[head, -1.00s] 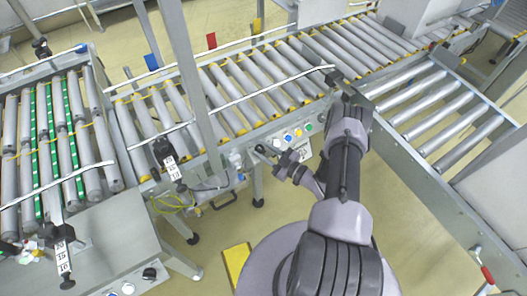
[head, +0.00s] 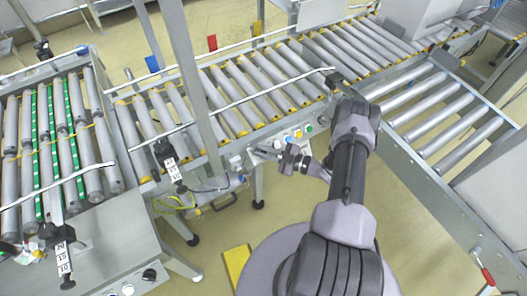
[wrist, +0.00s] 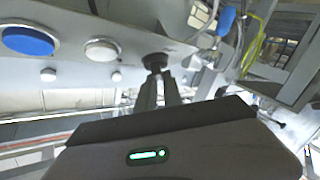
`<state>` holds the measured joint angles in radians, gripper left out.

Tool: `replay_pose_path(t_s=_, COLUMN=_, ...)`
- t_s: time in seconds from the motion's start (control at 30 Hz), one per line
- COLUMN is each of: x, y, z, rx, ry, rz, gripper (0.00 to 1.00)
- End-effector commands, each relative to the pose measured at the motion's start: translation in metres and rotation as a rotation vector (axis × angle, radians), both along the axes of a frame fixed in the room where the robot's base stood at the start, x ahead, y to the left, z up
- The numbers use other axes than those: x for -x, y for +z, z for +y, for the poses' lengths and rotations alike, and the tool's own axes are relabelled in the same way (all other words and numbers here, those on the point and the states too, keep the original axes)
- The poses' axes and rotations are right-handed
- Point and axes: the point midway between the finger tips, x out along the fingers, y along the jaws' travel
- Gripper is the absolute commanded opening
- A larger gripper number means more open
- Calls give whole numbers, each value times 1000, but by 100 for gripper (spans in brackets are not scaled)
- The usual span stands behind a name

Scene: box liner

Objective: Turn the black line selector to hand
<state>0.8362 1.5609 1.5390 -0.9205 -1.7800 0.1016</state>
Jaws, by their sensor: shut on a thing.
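The black line selector (wrist: 155,60) is a small dark knob on the grey control panel (wrist: 130,22) in the wrist view. My gripper (wrist: 158,76) has its two grey fingers closed around the knob, and the fingertips hide part of it. Its pointer and any position marks cannot be made out. In the head view my gripper (head: 263,152) reaches the panel from the right, at the left end of the button row; the knob is not clear there.
A blue button (wrist: 28,41) and a white button (wrist: 102,49) sit left of the knob. A blue connector (wrist: 226,20) and yellow cable (wrist: 252,42) are to its right. The roller conveyor (head: 240,90) runs behind the panel. Another black knob (head: 149,274) is on the left machine.

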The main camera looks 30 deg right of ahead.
Motion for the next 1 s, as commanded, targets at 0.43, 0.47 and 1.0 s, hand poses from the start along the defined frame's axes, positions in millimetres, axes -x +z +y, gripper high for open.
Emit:
replay_pose_path(t_s=0.43, x=1, y=-5, z=-1, rx=5, ry=2, rz=13, gripper=33)
replay_pose_path(t_s=0.47, x=1, y=-5, z=0, rx=5, ry=2, rz=13, gripper=33)
replay_pose_path(t_s=1.0, x=56, y=8, z=-43, rx=7, ry=-4, rz=7, gripper=33)
